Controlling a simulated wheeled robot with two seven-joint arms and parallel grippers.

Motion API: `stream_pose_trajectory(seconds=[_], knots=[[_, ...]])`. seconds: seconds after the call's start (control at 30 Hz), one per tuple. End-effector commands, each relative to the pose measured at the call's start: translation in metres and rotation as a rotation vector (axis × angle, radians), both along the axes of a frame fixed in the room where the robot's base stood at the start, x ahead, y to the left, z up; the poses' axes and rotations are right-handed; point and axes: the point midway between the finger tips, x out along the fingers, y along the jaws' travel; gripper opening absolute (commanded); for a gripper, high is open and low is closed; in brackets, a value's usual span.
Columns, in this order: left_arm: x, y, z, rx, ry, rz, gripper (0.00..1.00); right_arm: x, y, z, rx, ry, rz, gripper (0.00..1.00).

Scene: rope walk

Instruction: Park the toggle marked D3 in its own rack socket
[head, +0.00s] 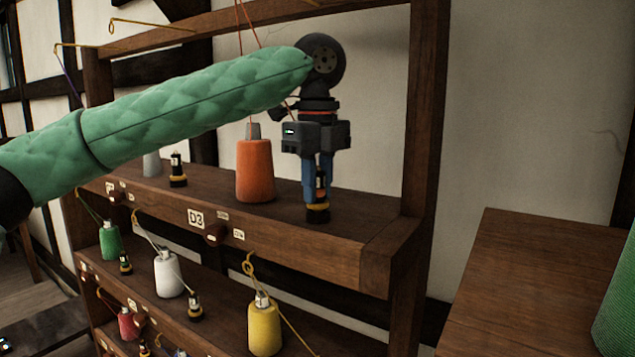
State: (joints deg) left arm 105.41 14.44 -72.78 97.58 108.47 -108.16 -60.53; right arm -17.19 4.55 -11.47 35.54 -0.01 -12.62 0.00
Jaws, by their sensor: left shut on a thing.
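My left gripper (317,185) reaches over the top shelf of the wooden rack (330,235) from above. Its blue fingers are shut on a dark toggle (318,213) with a yellow-orange band. The toggle is upright, its lower end at the shelf surface near the right end; I cannot tell whether it is seated in a socket. No mark is readable on it. A white label reading D3 (196,218) is on the front edge of this shelf, left of the gripper. An orange spool (256,172) stands just left of the gripper. My right gripper is not in view.
Another dark toggle (178,172) stands farther left on the top shelf. Lower shelves hold a green spool (110,241), a white spool (168,275) and a yellow spool (264,327). A rack post (425,120) rises right of the gripper.

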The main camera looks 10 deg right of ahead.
Motion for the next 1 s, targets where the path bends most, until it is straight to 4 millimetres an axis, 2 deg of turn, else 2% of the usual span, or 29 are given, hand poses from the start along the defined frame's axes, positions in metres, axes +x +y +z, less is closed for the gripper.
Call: stream_pose_trajectory(seconds=[0.43, 0.47, 0.5, 0.8, 1.0], knots=[[0.000, 0.000, -0.007, 0.000, 0.000, -0.001, 0.00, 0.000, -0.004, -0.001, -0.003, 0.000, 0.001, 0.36], [0.000, 0.000, -0.007, 0.000, 0.000, -0.001, 0.25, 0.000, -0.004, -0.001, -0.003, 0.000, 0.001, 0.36], [0.000, 0.000, -0.007, 0.000, 0.000, 0.000, 0.30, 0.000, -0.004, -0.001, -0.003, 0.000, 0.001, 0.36], [0.000, 0.000, -0.006, 0.000, 0.000, 0.000, 0.30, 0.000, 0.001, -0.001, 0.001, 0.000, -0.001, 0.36], [0.000, -0.001, 0.005, -0.001, -0.001, 0.000, 0.30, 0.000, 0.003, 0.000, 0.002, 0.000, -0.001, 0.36]])
